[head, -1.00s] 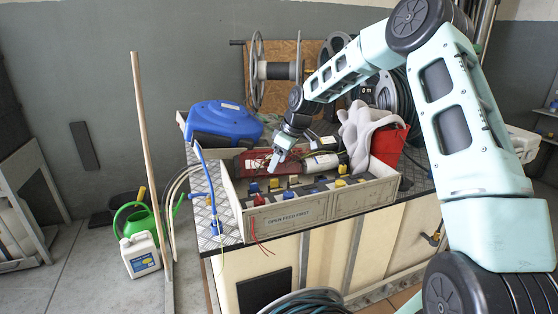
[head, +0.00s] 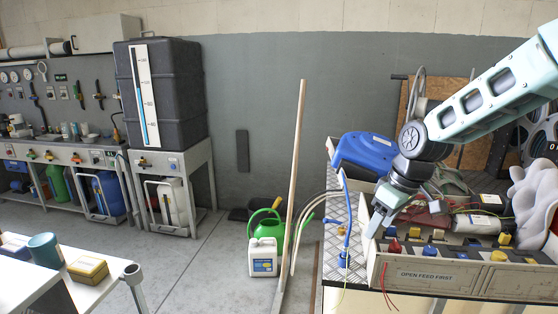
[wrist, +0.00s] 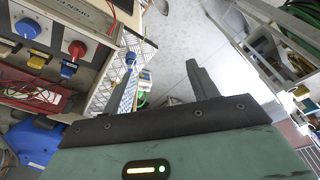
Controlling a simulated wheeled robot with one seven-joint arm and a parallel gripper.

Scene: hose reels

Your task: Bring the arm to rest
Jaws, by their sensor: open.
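My gripper (head: 376,222) is open, with nothing seen between its fingers. In the head view it points down and left over the left end of the grey control box (head: 440,277) labelled "OPEN FEED FIRST". I cannot tell whether it touches the box. My arm reaches in from the upper right of the head view, bent down at a dark joint. In the wrist view my gripper (wrist: 178,88) is above the floor beside the bench, with the box's blue and red knobs at the upper left.
A blue case (head: 365,152) and a white glove-like shape (head: 532,203) are close to my arm. A wooden pole (head: 296,170) stands left of the bench, by a green watering can (head: 268,226) and white jug (head: 262,258). Floor is clear left of these.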

